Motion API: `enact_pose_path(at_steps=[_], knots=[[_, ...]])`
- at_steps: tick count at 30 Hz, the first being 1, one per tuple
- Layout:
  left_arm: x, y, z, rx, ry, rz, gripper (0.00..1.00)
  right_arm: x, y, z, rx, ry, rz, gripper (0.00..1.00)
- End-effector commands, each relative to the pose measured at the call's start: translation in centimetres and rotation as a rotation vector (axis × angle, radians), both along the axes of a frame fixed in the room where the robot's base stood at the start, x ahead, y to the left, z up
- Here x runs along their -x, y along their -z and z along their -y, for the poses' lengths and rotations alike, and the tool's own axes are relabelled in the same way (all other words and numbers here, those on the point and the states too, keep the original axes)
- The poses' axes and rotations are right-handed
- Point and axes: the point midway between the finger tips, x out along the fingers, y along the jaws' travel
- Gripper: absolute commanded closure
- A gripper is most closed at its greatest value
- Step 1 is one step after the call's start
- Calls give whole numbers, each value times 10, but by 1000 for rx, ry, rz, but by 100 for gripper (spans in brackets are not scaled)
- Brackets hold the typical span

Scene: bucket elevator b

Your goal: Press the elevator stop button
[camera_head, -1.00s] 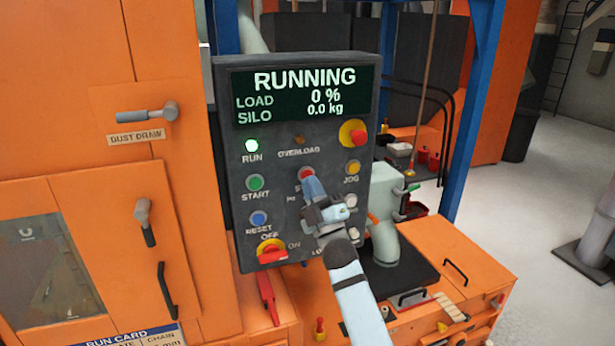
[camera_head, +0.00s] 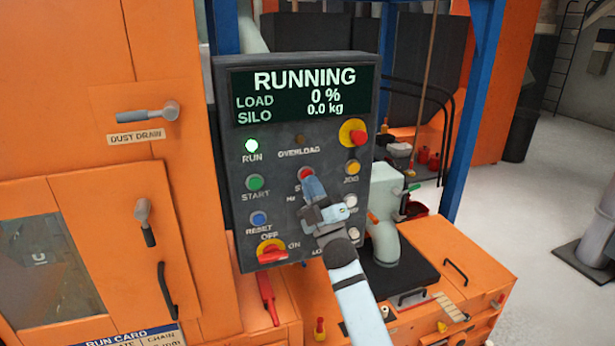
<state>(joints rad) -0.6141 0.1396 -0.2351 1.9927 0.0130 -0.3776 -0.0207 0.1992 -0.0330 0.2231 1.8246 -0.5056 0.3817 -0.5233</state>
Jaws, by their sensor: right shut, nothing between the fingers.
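A dark grey control panel (camera_head: 225,150) stands upright in the middle of the view. Its screen (camera_head: 304,93) reads RUNNING, LOAD 0 %, SILO 0.0 kg. The green RUN lamp (camera_head: 252,146) is lit. The red stop button (camera_head: 306,173) sits at the panel's centre, its label mostly hidden behind my gripper. My right gripper (camera_head: 312,186) is shut and empty, its tips at the lower edge of the stop button. I cannot tell whether they touch it. My left gripper is not in view.
A green START button (camera_head: 255,183), a blue RESET button (camera_head: 259,218), a yellow JOG button (camera_head: 352,168) and a red emergency knob (camera_head: 358,137) surround it. A red rotary switch (camera_head: 272,256) is lower left. Orange machine housing (camera_head: 110,60) fills the left.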

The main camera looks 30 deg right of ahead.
Motion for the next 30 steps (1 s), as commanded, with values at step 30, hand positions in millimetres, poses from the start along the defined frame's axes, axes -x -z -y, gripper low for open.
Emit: enact_pose_path(at_steps=[30], knots=[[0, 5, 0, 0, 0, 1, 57, -12, 0, 3, 0, 0, 0, 100]])
